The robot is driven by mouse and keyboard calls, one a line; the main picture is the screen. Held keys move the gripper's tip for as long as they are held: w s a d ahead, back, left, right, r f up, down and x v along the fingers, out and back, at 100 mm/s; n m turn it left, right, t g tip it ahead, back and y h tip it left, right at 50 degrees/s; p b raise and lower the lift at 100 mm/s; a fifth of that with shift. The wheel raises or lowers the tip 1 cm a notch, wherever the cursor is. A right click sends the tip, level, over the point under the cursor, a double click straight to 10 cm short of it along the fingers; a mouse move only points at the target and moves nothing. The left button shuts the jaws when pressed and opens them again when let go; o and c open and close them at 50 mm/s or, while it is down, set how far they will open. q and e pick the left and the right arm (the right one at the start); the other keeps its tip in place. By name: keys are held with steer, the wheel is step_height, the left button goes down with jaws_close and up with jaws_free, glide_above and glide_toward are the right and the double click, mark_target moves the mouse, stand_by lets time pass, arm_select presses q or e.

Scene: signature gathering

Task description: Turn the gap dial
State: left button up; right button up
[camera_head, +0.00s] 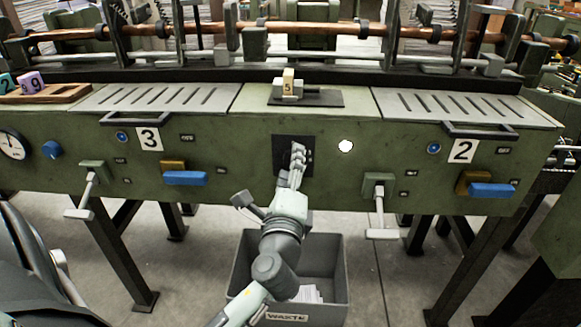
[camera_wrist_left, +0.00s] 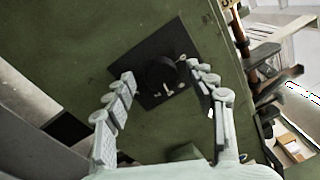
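The gap dial is a round black knob with a pale mark in the left wrist view (camera_wrist_left: 161,76). It sits on a dark square plate (camera_wrist_left: 145,97) on the green machine front. In the head view the same plate (camera_head: 281,143) is partly covered by my left gripper (camera_head: 297,160), which hides the dial. In the left wrist view my left gripper (camera_wrist_left: 164,78) is open, one finger to each side of the dial. The fingertips are close to the plate, but I cannot tell whether they touch the dial. My right gripper is not in view.
A white round spot (camera_head: 345,146) is right of the plate. Blue handles (camera_head: 186,178) (camera_head: 492,190) and levers (camera_head: 379,205) (camera_head: 88,190) stick out of the panel. A grey waste bin (camera_head: 333,260) stands below my arm. A small block marked 5 (camera_head: 288,86) sits above the plate.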

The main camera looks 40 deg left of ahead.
arm_select(q)
steer(key=r+v, duration=0.1)
steer(key=v, duration=1.1)
steer(key=shift+f, duration=0.45)
